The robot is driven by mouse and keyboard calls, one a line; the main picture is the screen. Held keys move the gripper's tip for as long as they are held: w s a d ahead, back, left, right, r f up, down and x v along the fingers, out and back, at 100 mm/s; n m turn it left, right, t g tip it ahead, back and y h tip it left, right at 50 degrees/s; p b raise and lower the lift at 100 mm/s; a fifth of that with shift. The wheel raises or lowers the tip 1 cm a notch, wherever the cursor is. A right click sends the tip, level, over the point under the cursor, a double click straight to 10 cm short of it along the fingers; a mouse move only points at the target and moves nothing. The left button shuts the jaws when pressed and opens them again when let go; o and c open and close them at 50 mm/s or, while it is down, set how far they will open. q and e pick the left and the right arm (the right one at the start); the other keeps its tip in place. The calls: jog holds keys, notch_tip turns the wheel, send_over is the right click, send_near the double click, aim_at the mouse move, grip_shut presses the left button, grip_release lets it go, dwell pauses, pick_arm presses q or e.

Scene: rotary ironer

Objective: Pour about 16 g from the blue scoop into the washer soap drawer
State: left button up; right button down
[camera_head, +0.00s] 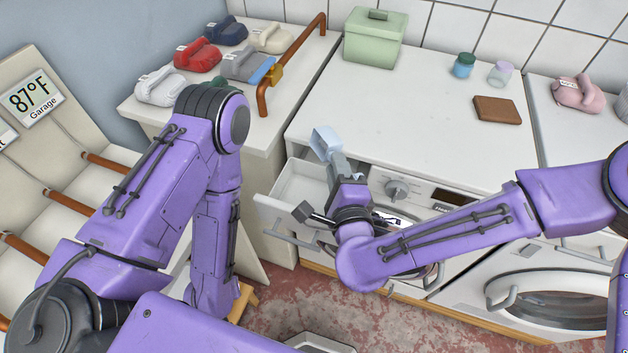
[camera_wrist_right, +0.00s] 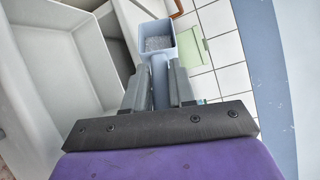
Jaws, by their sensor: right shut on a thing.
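The pale blue scoop (camera_head: 325,142) is held above the washer top's front edge, at the open soap drawer. In the right wrist view the scoop (camera_wrist_right: 159,39) has pale granules in its square cup. My right gripper (camera_head: 345,172) is shut on the scoop's handle; its two fingers (camera_wrist_right: 160,88) flank the handle in the wrist view. The white soap drawer (camera_head: 298,187) is pulled out of the washer front, below and left of the gripper. Its pale walls (camera_wrist_right: 38,75) fill the left of the wrist view. My left arm's hand is hidden.
On the washer top (camera_head: 410,125) stand a green box (camera_head: 375,40), two small jars (camera_head: 463,66) (camera_head: 501,74) and a brown pad (camera_head: 497,110). My left arm stands left of the drawer.

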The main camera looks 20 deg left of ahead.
jog(key=shift+s+a+f, duration=0.1)
jog(key=shift+s, duration=0.15)
jog(key=shift+s+a+b, duration=0.1)
jog(key=shift+a+b, duration=0.1)
jog(key=shift+b, duration=0.15)
jog(key=shift+f, duration=0.1)
jog(key=shift+f+n, duration=0.1)
jog(key=shift+n, duration=0.2)
jog(key=shift+a, duration=0.1)
